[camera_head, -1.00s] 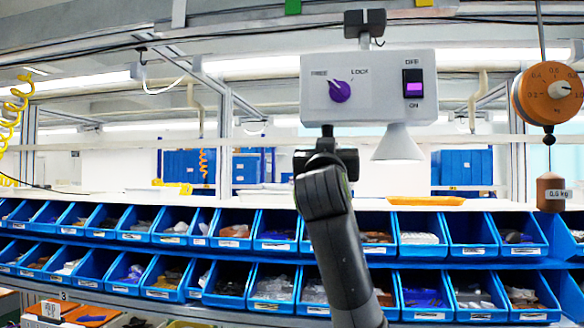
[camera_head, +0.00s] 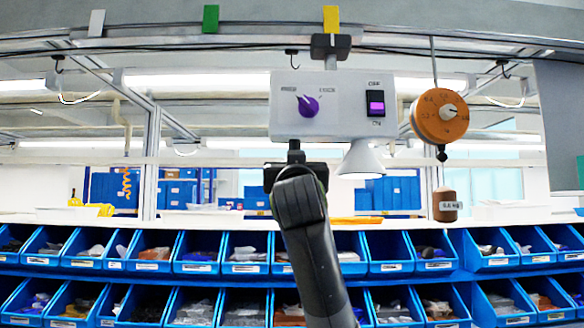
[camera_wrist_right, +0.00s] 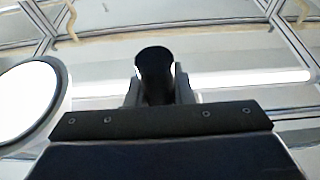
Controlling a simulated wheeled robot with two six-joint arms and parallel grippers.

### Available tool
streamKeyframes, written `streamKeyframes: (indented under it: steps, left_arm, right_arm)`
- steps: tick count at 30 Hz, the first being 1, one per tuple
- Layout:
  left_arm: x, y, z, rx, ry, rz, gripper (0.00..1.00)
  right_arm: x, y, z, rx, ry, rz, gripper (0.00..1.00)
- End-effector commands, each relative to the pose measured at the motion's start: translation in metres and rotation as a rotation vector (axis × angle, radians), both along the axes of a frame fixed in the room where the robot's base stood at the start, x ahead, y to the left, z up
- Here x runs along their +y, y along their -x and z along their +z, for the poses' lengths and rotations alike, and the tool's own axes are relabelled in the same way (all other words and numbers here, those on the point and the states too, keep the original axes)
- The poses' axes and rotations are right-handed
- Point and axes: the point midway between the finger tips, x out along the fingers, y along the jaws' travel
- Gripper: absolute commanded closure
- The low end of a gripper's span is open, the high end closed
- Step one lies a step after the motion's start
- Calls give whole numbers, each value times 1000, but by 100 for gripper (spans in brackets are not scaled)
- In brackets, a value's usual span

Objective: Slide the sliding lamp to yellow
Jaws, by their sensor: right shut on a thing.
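The sliding lamp is a pale box (camera_head: 300,125) with a cone-shaped shade (camera_head: 360,158), hung by a dark carriage (camera_head: 330,46) from the overhead rail. The carriage sits directly under the yellow marker (camera_head: 331,19). The purple knob (camera_head: 308,106) points toward FREE. The OFF/ON switch (camera_head: 375,103) shows purple in its lower part. My right gripper (camera_head: 294,152) is below the box's left part, shut on a dark handle that shows between the fingers in the right wrist view (camera_wrist_right: 155,75). The round lamp face (camera_wrist_right: 28,100) shows at left there. My left gripper is not in view.
A green marker (camera_head: 210,18) and a grey marker (camera_head: 96,23) sit farther left on the rail. An orange dial (camera_head: 438,115) with a hanging weight (camera_head: 445,202) is to the lamp's right. Rows of blue bins (camera_head: 205,252) stand behind and below.

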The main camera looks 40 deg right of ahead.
Motion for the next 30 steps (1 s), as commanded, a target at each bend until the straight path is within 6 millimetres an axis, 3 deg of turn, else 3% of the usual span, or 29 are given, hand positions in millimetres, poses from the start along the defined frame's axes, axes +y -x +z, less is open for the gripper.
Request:
streamKeyframes:
  steps: [1,5,17,23,30]
  left_arm:
    - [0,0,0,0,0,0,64]
    - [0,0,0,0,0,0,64]
    - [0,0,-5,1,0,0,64]
    - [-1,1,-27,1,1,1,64]
    - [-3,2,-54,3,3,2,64]
  right_arm:
    - [-1,1,1,1,1,-6,75]
    - [-1,1,1,0,2,-5,58]
    - [4,6,-4,-3,1,-1,57]
    - [23,34,-21,-7,2,1,57]
    - [53,80,-44,-8,1,2,57]
